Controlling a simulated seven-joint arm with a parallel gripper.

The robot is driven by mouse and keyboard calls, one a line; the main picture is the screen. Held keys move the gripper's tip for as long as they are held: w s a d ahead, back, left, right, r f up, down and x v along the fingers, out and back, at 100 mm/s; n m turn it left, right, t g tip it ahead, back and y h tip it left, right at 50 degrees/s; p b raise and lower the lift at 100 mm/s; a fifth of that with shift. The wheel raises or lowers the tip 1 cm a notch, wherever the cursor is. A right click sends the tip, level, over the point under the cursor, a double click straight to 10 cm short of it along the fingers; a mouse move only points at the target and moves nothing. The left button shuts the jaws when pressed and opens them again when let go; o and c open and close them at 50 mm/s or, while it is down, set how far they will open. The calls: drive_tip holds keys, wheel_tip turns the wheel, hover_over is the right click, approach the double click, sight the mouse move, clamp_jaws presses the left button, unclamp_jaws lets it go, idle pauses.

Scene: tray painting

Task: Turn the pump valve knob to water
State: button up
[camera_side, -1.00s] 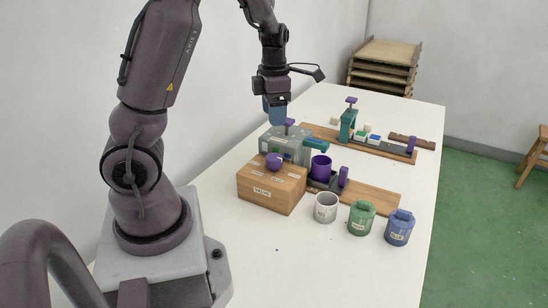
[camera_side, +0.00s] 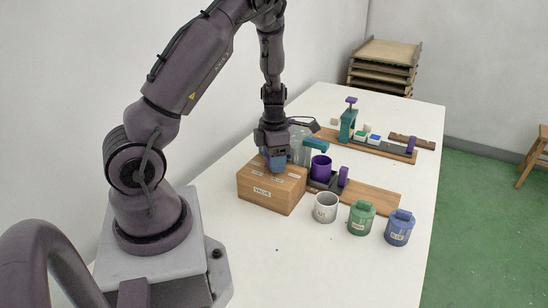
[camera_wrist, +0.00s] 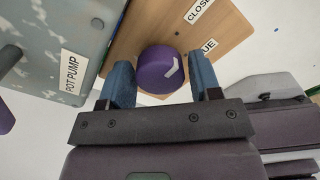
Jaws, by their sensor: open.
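The valve box is a wooden box (camera_side: 262,192) with a VALVE label on its front; its top also shows in the wrist view (camera_wrist: 135,30). The round purple knob (camera_wrist: 156,72) on its top carries a white mark on its right side in the wrist view. My gripper (camera_side: 277,164) points down over the box top and hides the knob in the side view. In the wrist view, the blue fingers of my gripper (camera_wrist: 161,72) stand open on either side of the knob, with visible gaps. A CLOSE label and one ending in "UE" show partly; no water label is readable.
The grey pot pump (camera_wrist: 55,35) stands beside the box. A purple pot (camera_side: 320,168) is right of it. White (camera_side: 325,208), green (camera_side: 361,218) and blue (camera_side: 399,227) cans stand in front. The table's near part is clear.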

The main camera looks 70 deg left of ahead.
drive_tip(key=shift+c, duration=0.5)
drive_tip(key=c, duration=0.6)
drive_tip(key=shift+o, duration=0.2)
